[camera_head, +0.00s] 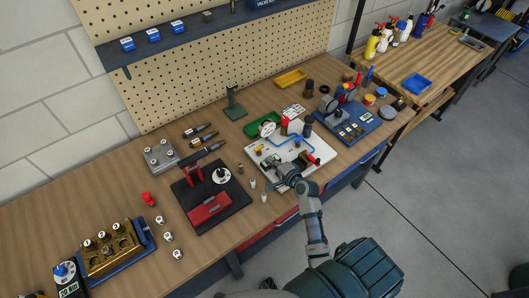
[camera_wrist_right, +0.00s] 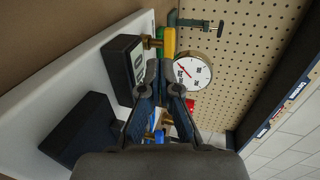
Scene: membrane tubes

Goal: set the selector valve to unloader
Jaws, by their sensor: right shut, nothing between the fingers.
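A white panel (camera_head: 262,163) on the bench carries a round white gauge (camera_head: 266,129), blue tubing (camera_head: 288,140), a yellow part (camera_head: 259,149) and a red-handled part (camera_head: 312,160). I cannot tell for sure which part is the selector valve, and no unloader marking is readable. My right gripper (camera_head: 281,168) is over the panel's near left part, hiding some of it. In the right wrist view, the shut, empty fingertips (camera_wrist_right: 160,70) are beside a black labelled box (camera_wrist_right: 125,66) with a brass fitting, with the gauge (camera_wrist_right: 192,72) beyond. My left gripper is not in view.
A black plate (camera_head: 232,212) with red parts lies left of the panel. Small bottles (camera_head: 264,196) stand between them. A blue tray of parts (camera_head: 352,124) is to the right, and a green tray (camera_head: 254,126) is behind. A pegboard (camera_head: 190,80) backs the bench.

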